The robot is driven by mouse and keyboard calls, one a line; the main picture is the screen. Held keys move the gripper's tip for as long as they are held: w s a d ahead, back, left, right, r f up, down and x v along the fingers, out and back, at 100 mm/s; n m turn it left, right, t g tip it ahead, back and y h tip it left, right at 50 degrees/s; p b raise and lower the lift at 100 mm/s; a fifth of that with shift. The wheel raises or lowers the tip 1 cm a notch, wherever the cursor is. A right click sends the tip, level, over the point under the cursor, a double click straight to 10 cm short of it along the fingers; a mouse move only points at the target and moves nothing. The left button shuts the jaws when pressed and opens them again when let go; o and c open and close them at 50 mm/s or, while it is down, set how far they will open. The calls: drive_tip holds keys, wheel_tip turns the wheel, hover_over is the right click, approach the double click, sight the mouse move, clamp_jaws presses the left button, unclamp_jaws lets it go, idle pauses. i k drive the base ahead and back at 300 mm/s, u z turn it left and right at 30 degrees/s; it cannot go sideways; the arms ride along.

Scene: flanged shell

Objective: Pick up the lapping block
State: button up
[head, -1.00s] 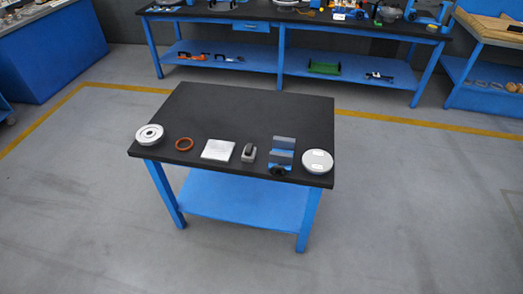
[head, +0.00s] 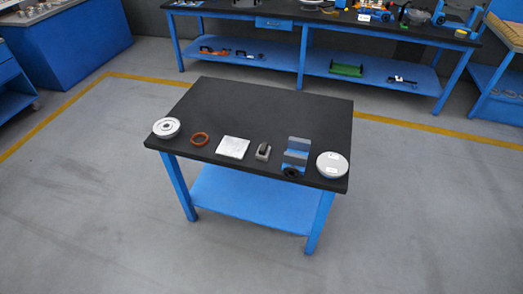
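A small grey block with a dark upper part (head: 263,151) stands near the front edge of the black-topped table (head: 260,103). A flat, pale square plate (head: 233,147) lies just left of it. Either could be the lapping block; at this size I cannot tell for sure. Both rest on the table, apart from each other, with nothing on them. My gripper is not in view.
The back of the tabletop is bare. Clear floor surrounds the table; a long workbench (head: 300,25) stands behind.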

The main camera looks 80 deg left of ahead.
sight(264, 151)
drive_tip(key=u, duration=0.1)
drive_tip(key=k, duration=1.4)
drive_tip(key=u, duration=1.8)
drive_tip(key=i, duration=0.8)
drive_tip(key=u, duration=0.1)
